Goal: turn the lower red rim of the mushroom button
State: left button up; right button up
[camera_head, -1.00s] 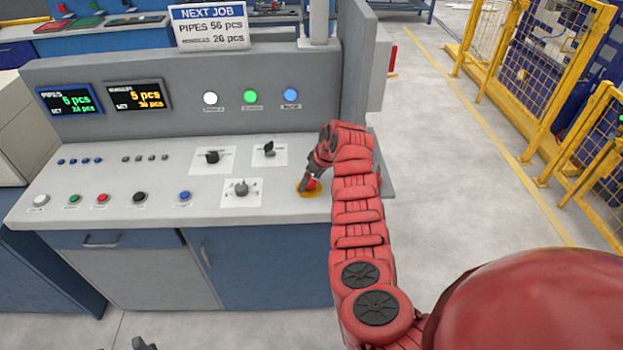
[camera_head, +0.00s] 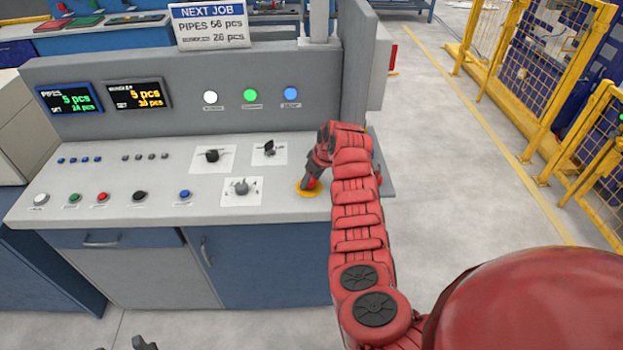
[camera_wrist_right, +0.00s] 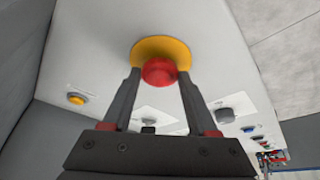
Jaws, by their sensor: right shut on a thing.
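The red mushroom button (camera_wrist_right: 159,71) sits on a round yellow plate (camera_wrist_right: 170,45) on the console. My right gripper (camera_wrist_right: 160,78) has one finger on each side of the button and is shut on it. In the head view the right gripper (camera_head: 309,184) reaches down to the yellow plate (camera_head: 300,191) at the console's right end and hides most of the button. The lower rim cannot be told apart from the cap. A small dark part at the bottom edge of the head view may be my left gripper (camera_head: 145,343); its fingers are not clear.
The grey console (camera_head: 130,220) carries black selector switches, one of them a grey-knobbed switch (camera_head: 241,187) left of the button. Rows of small push buttons lie farther left. A back panel holds two displays and white, green (camera_head: 250,96) and blue lamps. Open floor lies to the right.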

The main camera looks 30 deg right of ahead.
jog(key=shift+a+f+m+h, duration=0.1)
jog(key=shift+m+h, duration=0.3)
jog(key=shift+m, duration=0.7)
jog(key=shift+a+m+h+b, duration=0.2)
jog(key=shift+m+h+b, duration=0.6)
jog(key=shift+m+b, duration=0.85)
jog(key=shift+m, duration=0.25)
jog(key=shift+s, duration=0.1)
jog(key=o, duration=1.4)
jog(key=shift+r, duration=0.2)
